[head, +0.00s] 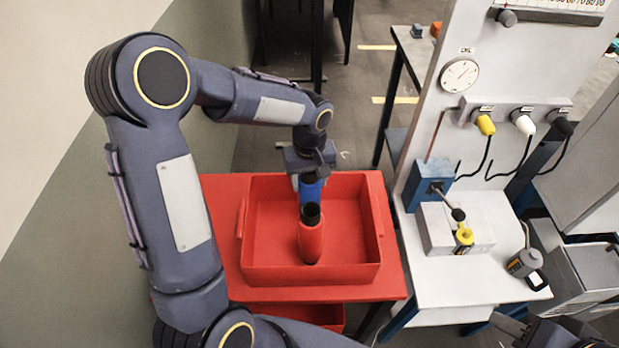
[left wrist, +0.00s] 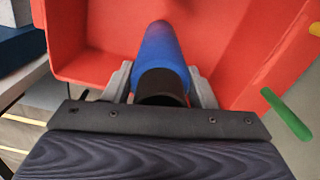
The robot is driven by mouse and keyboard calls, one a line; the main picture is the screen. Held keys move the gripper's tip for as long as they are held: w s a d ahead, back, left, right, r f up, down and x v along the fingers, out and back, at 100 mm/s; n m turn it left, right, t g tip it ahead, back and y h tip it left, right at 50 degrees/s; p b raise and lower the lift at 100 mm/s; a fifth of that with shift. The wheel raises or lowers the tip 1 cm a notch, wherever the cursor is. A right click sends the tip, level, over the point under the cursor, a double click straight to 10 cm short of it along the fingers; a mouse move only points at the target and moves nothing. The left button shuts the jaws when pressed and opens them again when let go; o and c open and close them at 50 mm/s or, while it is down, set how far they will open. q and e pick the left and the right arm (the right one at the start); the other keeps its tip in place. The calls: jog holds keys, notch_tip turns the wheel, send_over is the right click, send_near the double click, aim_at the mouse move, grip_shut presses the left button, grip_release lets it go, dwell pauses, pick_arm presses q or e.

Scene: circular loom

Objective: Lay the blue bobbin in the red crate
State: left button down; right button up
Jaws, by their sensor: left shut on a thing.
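The blue bobbin (head: 311,189) is held by my left gripper (head: 309,172), over the red crate (head: 262,272). In the left wrist view the blue bobbin (left wrist: 162,52) sits between the two grey fingers of my left gripper (left wrist: 162,84), its dark end towards the camera. The red crate (left wrist: 95,45) fills the background there. A red bobbin (head: 311,243) with a dark open end is in the crate, just below the blue one in the picture; I cannot tell whether they touch. Part of my right gripper (head: 545,334) shows at the bottom right corner; its fingers are unclear.
The crate stands on a red table (head: 225,215). Its floor is clear on both sides of the red bobbin. To the right is a white machine panel (head: 420,125) with a gauge and cables. A green rod-like thing (left wrist: 287,113) shows at the right in the left wrist view.

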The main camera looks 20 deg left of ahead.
pick_arm(q)
jog(key=shift+f, duration=0.15)
jog(key=c, duration=0.6)
grip_release()
notch_tip(320, 180, up, 12)
jog(key=s+d+m+t+h, duration=0.1)
jog(key=s+m+t+h, duration=0.2)
jog(key=s, duration=1.8)
jog(key=m+t, duration=0.2)
jog(key=shift+s+f+m+t+h, duration=0.2)
jog(key=shift+s+m+t+h, duration=0.1)
jog(key=shift+s+m+h, duration=0.1)
jog(key=shift+d, duration=0.1)
